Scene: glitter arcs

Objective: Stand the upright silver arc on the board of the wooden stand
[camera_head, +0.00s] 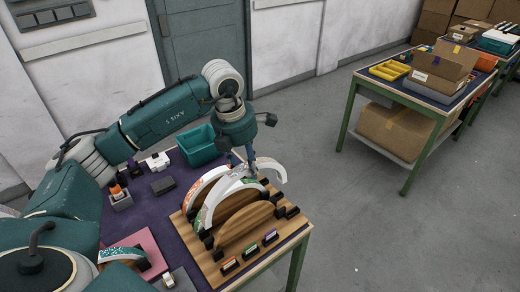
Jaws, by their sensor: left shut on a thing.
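My left gripper (243,167) reaches down over the wooden stand and is shut on a pale silver arc (270,164). The arc is upright, with its curve at the top, above the stand's board (188,228). It partly overlaps another pale arc with orange marks (203,186) that stands behind it on the left. I cannot tell whether the silver arc's lower ends touch the board. The fingers hide part of its top. My right gripper is not in view.
Wooden half-round supports (243,222) and small black blocks rise from the board. Small coloured labels line its front edge. A teal bin (199,146) stands behind. Another table with boxes stands at right.

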